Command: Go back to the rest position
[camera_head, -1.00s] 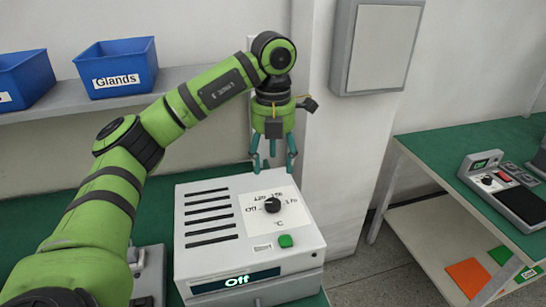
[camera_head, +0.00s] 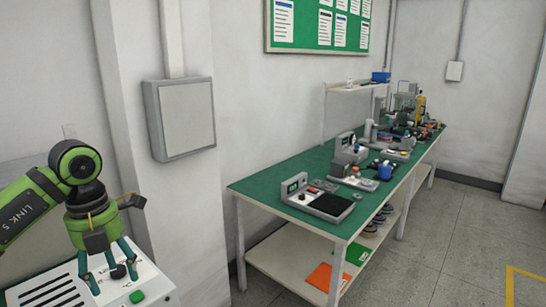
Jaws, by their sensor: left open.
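My left gripper (camera_head: 112,278) is at the lower left of the head view, at the end of my green left arm. Its teal fingers are apart and point down, with nothing seen between them. The device's front and display are cut off by the frame. My right gripper is not in view.
A long green-topped workbench (camera_head: 262,186) runs along the wall to the right, carrying a scale-like device (camera_head: 325,204) and several other tools. Its lower shelf holds an orange sheet (camera_head: 320,277). A grey wall box (camera_head: 182,117) hangs above left. The grey floor (camera_head: 455,240) at right is clear.

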